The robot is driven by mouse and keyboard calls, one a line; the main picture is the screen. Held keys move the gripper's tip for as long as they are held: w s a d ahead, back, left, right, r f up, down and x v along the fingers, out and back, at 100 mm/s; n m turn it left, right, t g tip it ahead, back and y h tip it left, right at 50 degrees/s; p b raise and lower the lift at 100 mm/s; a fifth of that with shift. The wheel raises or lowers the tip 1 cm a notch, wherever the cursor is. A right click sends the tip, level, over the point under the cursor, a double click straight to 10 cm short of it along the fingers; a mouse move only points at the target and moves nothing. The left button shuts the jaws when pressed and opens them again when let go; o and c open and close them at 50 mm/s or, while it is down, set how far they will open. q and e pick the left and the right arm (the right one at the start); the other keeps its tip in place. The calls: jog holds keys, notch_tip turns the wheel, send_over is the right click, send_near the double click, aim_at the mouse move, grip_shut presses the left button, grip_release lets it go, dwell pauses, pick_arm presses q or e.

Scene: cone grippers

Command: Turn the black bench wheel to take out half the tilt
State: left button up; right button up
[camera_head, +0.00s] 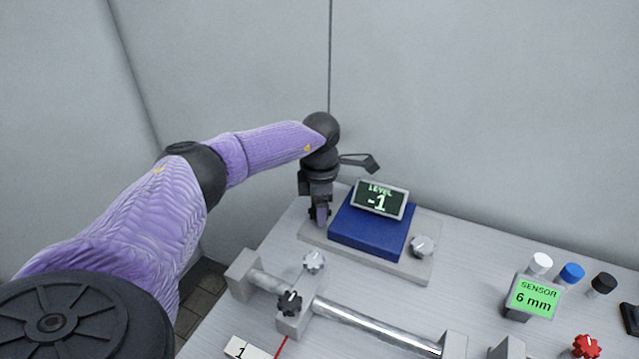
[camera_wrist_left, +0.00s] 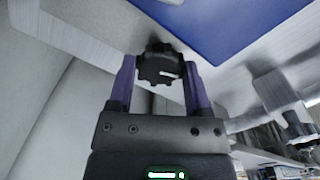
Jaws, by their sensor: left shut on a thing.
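My left gripper (camera_head: 320,214) points down at the left end of the grey base plate (camera_head: 421,262), beside the blue block (camera_head: 368,228). In the left wrist view my left gripper (camera_wrist_left: 159,88) has its two purple fingers on either side of the black bench wheel (camera_wrist_left: 158,68), shut on it. A white mark shows on the wheel's face. In the head view the gripper hides the wheel. The level display (camera_head: 380,199) on the blue block reads -1. My right gripper is not in view.
At right stand a sensor box (camera_head: 533,297) reading 6 mm, coloured caps and a red knob (camera_head: 586,346).

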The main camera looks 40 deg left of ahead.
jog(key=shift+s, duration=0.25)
pick_arm(q)
jog(key=o, duration=1.3)
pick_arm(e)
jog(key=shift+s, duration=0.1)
pick_arm(q)
jog(key=shift+r, duration=0.1)
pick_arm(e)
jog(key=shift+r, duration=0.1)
pick_arm(q)
notch_tip(320, 180, up, 10)
jog(key=p, duration=0.2)
jog(key=shift+p, duration=0.4)
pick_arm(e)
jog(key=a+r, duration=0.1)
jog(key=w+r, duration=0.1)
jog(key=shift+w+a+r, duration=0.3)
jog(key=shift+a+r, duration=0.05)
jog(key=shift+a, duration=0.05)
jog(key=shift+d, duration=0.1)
